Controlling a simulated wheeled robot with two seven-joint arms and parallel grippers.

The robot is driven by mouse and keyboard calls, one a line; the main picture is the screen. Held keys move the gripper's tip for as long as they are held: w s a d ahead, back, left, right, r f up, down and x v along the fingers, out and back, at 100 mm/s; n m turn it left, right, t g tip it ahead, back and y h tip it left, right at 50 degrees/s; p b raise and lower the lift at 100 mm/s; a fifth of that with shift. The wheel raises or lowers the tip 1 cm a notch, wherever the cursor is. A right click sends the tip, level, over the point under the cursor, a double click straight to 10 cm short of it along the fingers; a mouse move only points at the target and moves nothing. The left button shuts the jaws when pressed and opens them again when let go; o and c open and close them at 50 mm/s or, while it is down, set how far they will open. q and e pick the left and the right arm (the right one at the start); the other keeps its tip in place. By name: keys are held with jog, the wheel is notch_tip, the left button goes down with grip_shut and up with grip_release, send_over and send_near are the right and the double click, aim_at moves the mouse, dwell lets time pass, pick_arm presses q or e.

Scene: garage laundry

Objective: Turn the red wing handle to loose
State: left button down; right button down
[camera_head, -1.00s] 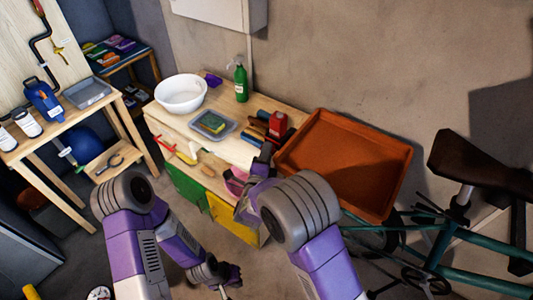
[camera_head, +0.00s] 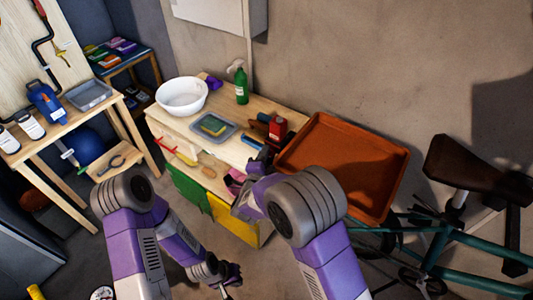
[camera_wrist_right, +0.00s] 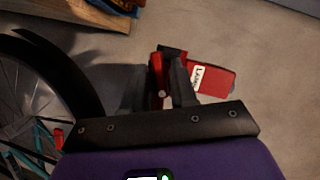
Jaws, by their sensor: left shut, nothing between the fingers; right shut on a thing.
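My right gripper (camera_wrist_right: 160,85) is shut on a narrow red piece (camera_wrist_right: 156,72), apparently the red wing handle, seen nearly edge-on. A red block (camera_wrist_right: 215,82) with a white label shows just right of the fingers in the wrist view; the lettering is only partly readable. In the head view a red block (camera_head: 277,128) stands at the right end of the wooden bench (camera_head: 186,130), just beyond my right gripper (camera_head: 259,166). The grip itself is hard to make out there. My left gripper (camera_head: 230,277) is shut and empty, low over the floor.
An orange tray (camera_head: 330,135) lies right of the bench, beside a teal bicycle (camera_head: 455,245). A white bowl (camera_head: 182,97), a green spray bottle (camera_head: 241,84) and a small grey tray (camera_head: 213,126) stand on the bench. A wooden shelf table (camera_head: 65,125) stands at the left.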

jog(key=shift+w+a+r+n+g+h+p, duration=0.1)
jog(key=shift+n+g+h+p, duration=0.65)
jog(key=shift+n+p, duration=1.4)
jog(key=shift+w+a+r+n+g+h+p, duration=0.1)
jog(key=shift+n+g+h+p, duration=0.95)
jog(key=shift+p, duration=1.9)
jog(key=shift+a+n+g+h+p, duration=0.1)
jog(key=shift+n+g+h+p, duration=0.35)
jog(key=shift+n+p, duration=1.85)
jog(key=shift+g+p, duration=0.25)
jog(key=shift+p, duration=0.05)
jog(key=c, duration=1.2)
grip_release()
jog(key=shift+o, duration=0.2)
jog(key=v, duration=0.7)
jog(key=shift+s+r, duration=0.15)
jog(key=shift+s, duration=0.1)
